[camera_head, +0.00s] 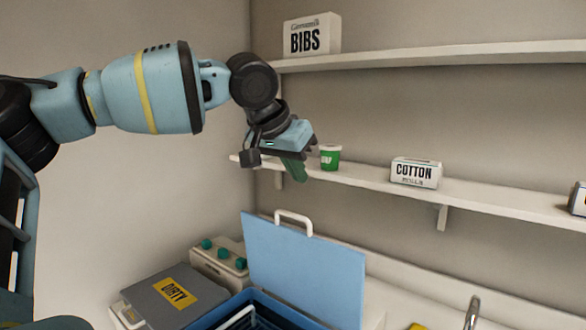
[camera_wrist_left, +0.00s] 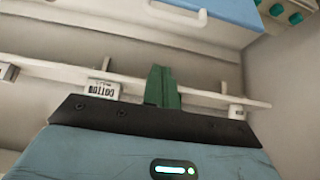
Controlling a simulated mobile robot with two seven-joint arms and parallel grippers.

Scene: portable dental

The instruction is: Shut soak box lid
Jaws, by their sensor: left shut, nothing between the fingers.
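The soak box (camera_head: 240,305) is a blue box at the bottom of the head view, cut off by the frame's lower edge. Its light blue lid (camera_head: 305,268) stands open, nearly upright, with a white handle (camera_head: 294,219) on its top edge. In the left wrist view the lid (camera_wrist_left: 228,12) and handle (camera_wrist_left: 178,14) show at the top edge. My left gripper (camera_head: 298,176) appears above the handle in the head view, with no contact visible. Its green fingers (camera_wrist_left: 161,72) are shut and empty. My right gripper is not in view.
A lower wall shelf (camera_head: 480,197) holds a green cup (camera_head: 330,158) and a cotton box (camera_head: 415,173) near the left gripper. A bibs box (camera_head: 312,36) is on the upper shelf. A grey-lidded dirty box (camera_head: 150,295) and a tap (camera_head: 472,312) flank the soak box.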

